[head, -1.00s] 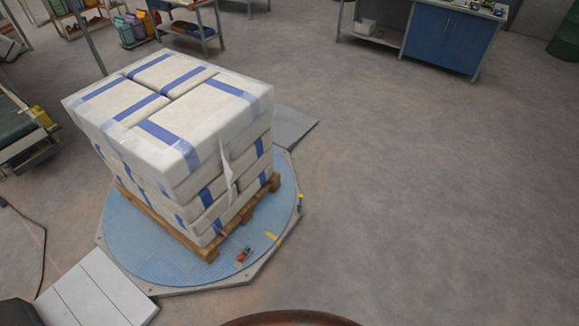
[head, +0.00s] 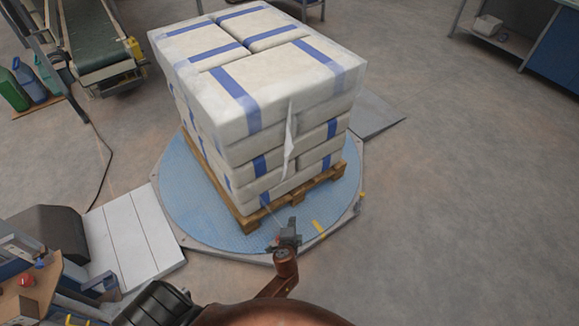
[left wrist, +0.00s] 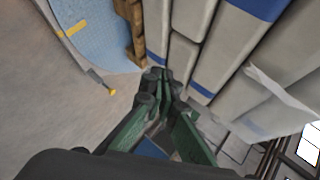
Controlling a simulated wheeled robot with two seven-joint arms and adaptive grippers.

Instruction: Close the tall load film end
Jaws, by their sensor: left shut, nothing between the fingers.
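The tall load (head: 270,115) is several layers of white sacks with blue bands, wrapped in film, on a wooden pallet (head: 250,214). The film end (head: 289,142) is a loose whitish strip hanging down the near corner side, standing off the sacks. It also shows in the left wrist view (left wrist: 275,88) as a pale flap at the right. My left gripper (head: 291,224) is shut and empty, low before the load's near face, below the film end and apart from it. Its closed fingertips (left wrist: 158,76) show in the left wrist view. My right gripper is not in view.
The pallet stands on a blue round turntable (head: 190,205) with yellow marks. A conveyor (head: 92,45) is at upper left, a workbench (head: 530,45) at upper right. The floor at right is clear.

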